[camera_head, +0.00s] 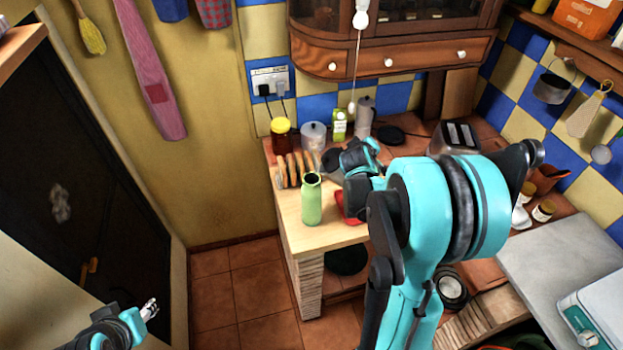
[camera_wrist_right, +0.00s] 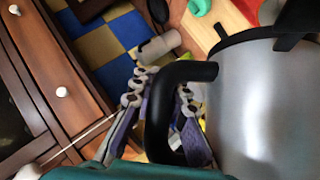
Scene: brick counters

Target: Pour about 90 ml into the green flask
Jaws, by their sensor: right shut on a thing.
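The green flask (camera_head: 312,203) stands upright on the light wooden counter end, its dark mouth open at the top. In the right wrist view a green rounded piece (camera_wrist_right: 200,6) at the top edge looks like its mouth. My right gripper (camera_wrist_right: 160,108) is shut on the black handle of a silver jug (camera_wrist_right: 262,105). In the head view my right gripper (camera_head: 358,165) is just right of and behind the flask, and my arm hides most of the jug. What is inside the jug is hidden. My left gripper (camera_head: 150,308) is low at the left, away from the counter; its finger opening is unclear.
A ring-shaped rack (camera_head: 292,170), an amber jar with yellow lid (camera_head: 281,136), a grey canister (camera_head: 314,136) and a green carton (camera_head: 339,124) stand behind the flask. A red item (camera_head: 349,207) lies right of it. A toaster (camera_head: 455,137) stands farther right.

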